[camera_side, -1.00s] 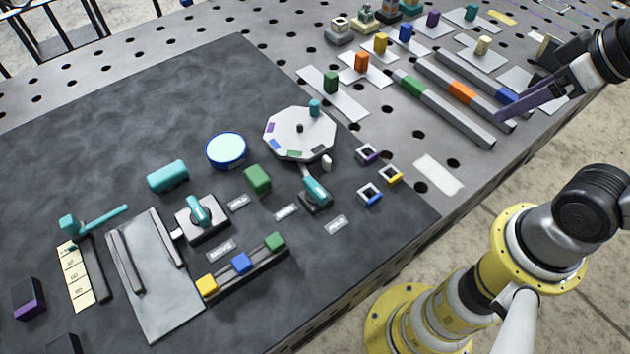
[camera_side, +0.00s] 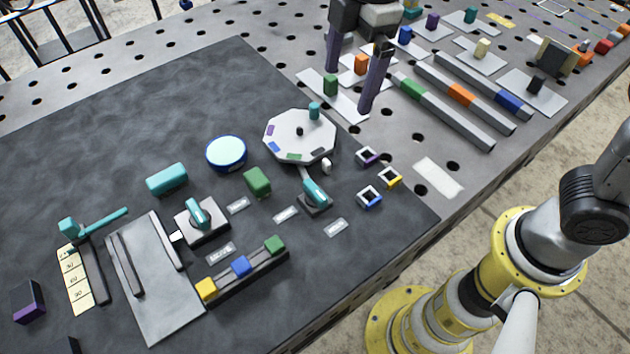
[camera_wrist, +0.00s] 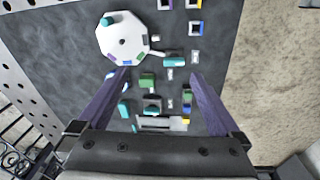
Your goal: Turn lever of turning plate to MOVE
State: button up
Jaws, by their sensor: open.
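The turning plate (camera_side: 285,135) is a white octagon with coloured patches and a teal knob. Its teal lever (camera_side: 316,191) stands on a dark base beside the plate, joined by a short bar. Small label plates lie on either side, one at left (camera_side: 286,214) and one at lower right (camera_side: 335,228); their text is too small to read surely. My gripper (camera_side: 349,91) is open and empty, its purple fingers pointing down above and behind the plate, apart from the lever. In the wrist view the lever (camera_wrist: 174,61) shows ahead of and between the fingers (camera_wrist: 158,73).
A second teal lever (camera_side: 198,211) stands at left, near a rail with coloured blocks (camera_side: 241,265). A green block (camera_side: 257,181) and small square rings (camera_side: 369,196) lie near the plate's lever. Pads with coloured pegs (camera_side: 331,86) and long bars (camera_side: 445,110) lie beyond.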

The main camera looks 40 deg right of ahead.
jog(key=n+g, duration=0.1)
jog(key=n, duration=0.1)
send_over(315, 189)
notch_tip(315, 189, down, 5)
jog(key=shift+h, duration=0.4)
notch_tip(315, 189, down, 14)
jog(key=shift+f, duration=0.15)
jog(key=c, duration=1.3)
